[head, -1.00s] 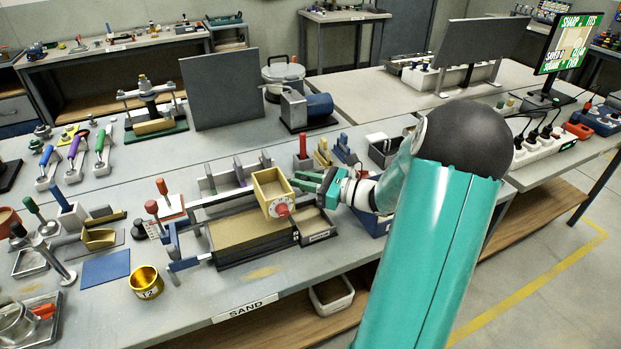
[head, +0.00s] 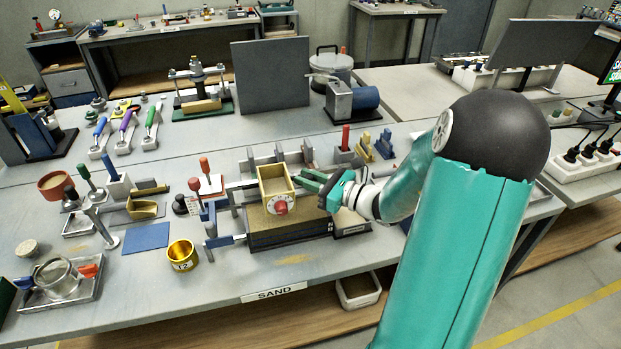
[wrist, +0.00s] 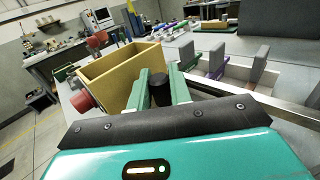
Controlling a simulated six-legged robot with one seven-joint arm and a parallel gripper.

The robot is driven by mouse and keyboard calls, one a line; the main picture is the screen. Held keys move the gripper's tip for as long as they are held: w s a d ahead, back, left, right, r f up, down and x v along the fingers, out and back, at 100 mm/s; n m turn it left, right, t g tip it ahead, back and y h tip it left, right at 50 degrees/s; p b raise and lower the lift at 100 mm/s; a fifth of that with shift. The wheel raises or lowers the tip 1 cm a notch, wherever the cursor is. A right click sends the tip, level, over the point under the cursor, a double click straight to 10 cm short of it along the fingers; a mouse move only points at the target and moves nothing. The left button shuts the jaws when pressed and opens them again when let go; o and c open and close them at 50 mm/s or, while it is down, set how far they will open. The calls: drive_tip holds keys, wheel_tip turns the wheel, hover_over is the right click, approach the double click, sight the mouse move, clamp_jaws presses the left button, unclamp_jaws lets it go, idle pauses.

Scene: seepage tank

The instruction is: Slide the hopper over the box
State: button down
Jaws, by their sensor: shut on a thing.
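The hopper (head: 276,183) is an open-topped yellow box with a red knob on its front. In the head view it stands over the left-to-middle part of the long dark box (head: 290,236), whose top is sand-coloured. My gripper (head: 318,184) reaches in from the right and is shut on the hopper's dark handle. In the wrist view the dark round handle (wrist: 160,91) shows between my gripper's green fingers (wrist: 160,84), with the hopper (wrist: 122,72) just beyond. The hopper hides part of the box's top. I cannot tell how close its underside is to the sand.
A rail with grey uprights (head: 280,156) runs behind the box. A blue clamp (head: 228,240) is at its left end and a small tray (head: 352,227) at its right. A gold cup (head: 182,256) stands at front left.

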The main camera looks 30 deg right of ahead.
drive_tip(key=c, duration=1.6)
unclamp_jaws()
drive_tip(key=v, duration=1.3)
drive_tip(key=shift+s, duration=0.35)
drive_tip(key=shift+d+r, duration=0.1)
drive_tip(key=shift+d, duration=0.05)
